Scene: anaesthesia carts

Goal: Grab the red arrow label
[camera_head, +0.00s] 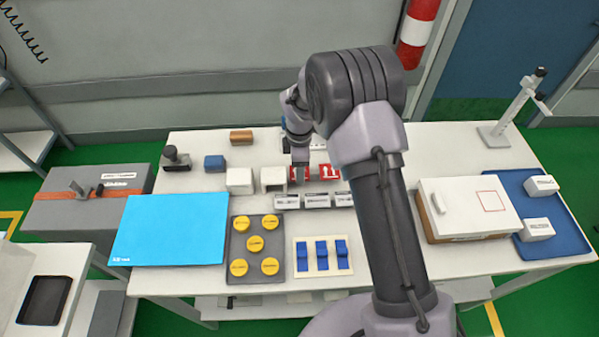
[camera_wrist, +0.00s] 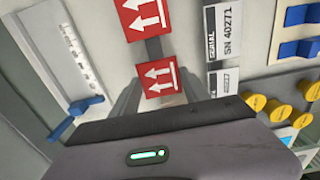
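Two red labels with white double arrows lie on the white table. In the wrist view one red arrow label (camera_wrist: 145,16) is at the top and another red arrow label (camera_wrist: 160,79) is nearer, between my fingers. My gripper (camera_wrist: 160,92) is open, with a finger on either side of the nearer label. I cannot tell whether the fingers touch it. In the head view my gripper (camera_head: 300,172) points down and partly covers the left label; the right label (camera_head: 329,172) shows beside it.
Serial-number plates (camera_head: 317,201) lie just in front of the labels. White blocks (camera_head: 240,181) stand to the left. Yellow caps on a grey tray (camera_head: 232,246), blue switches (camera_head: 321,255) and a blue mat (camera_head: 168,232) are nearer. A white box (camera_head: 460,205) stands at right.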

